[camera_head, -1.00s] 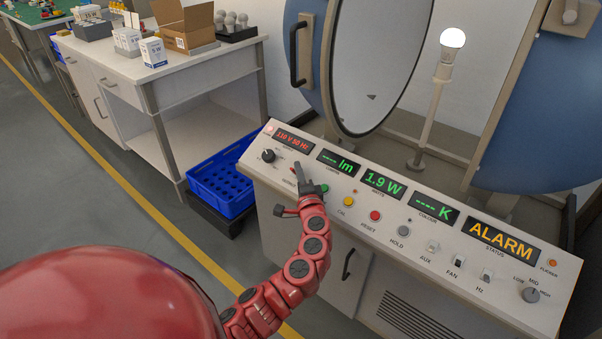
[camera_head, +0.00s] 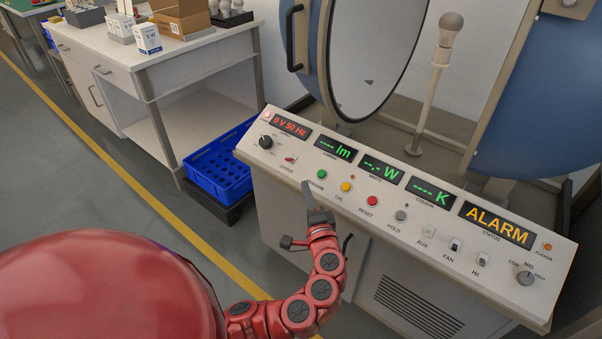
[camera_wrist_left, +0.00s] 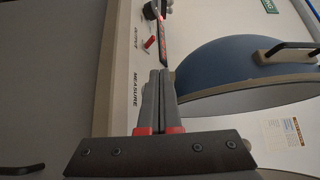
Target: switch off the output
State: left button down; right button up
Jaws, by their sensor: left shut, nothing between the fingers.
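The output switch (camera_head: 290,158), a small lever, sits on the sloped panel below the red display; in the left wrist view its red lever (camera_wrist_left: 149,43) stands beside the OUTPUT label. The red display (camera_head: 292,126) reads 0 V 50 Hz. The bulb (camera_head: 451,22) on its post is dark. My left gripper (camera_head: 306,186) is shut and empty, at the panel's front edge, below and right of the switch and apart from it. In the left wrist view its fingertips (camera_wrist_left: 160,72) are near the MEASURE label. My right gripper is not in view.
Green (camera_head: 322,174), yellow (camera_head: 346,187) and red (camera_head: 372,201) buttons lie to the right of the switch. A rotary knob (camera_head: 266,142) is to its left. The status display (camera_head: 497,224) reads ALARM. A blue crate (camera_head: 219,167) stands left of the console.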

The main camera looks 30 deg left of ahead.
pick_arm(q)
jog(key=shift+v, duration=2.2)
